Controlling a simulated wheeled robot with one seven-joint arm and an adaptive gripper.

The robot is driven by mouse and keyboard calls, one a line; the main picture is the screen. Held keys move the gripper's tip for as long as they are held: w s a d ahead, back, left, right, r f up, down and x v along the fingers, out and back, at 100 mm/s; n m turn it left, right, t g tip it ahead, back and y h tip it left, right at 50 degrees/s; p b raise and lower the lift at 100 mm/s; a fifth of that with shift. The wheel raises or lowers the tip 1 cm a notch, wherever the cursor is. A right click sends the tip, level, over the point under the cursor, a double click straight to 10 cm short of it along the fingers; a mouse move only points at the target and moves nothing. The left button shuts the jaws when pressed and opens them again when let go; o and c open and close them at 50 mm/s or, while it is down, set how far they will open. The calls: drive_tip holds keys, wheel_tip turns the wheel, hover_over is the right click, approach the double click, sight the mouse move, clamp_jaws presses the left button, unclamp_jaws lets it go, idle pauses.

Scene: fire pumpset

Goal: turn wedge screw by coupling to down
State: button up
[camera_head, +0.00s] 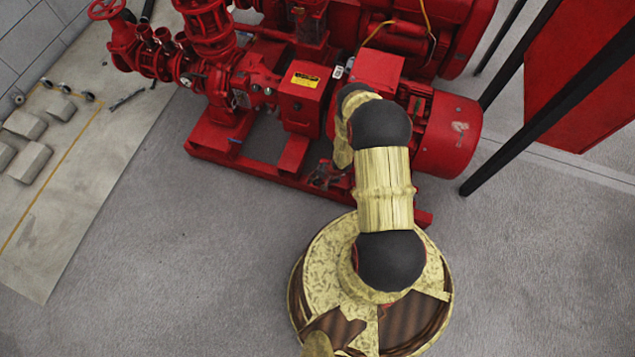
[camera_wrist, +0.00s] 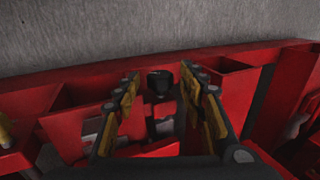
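In the wrist view my gripper (camera_wrist: 160,98) is open, with its two yellow-padded fingers apart. A small black round-headed part (camera_wrist: 160,82), which may be the wedge screw, shows between and just beyond the fingertips. I see no contact between the fingers and it. It stands by the red base frame (camera_wrist: 230,80). In the head view my arm reaches over the red pumpset, and my gripper is not clearly seen there. The yellow-labelled coupling cover (camera_head: 303,98) is left of my arm. I cannot make out the screw in the head view.
The red motor (camera_head: 447,137) is right of my arm, and pipes and a valve wheel (camera_head: 106,8) are at the upper left. Dark posts (camera_head: 552,100) stand at the right. A pale board (camera_head: 50,215) with grey blocks lies at the left. Grey floor is clear in front.

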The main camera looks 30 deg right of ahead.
drive_tip(key=shift+c, duration=1.1)
drive_tip(key=c, duration=0.7)
clamp_jaws()
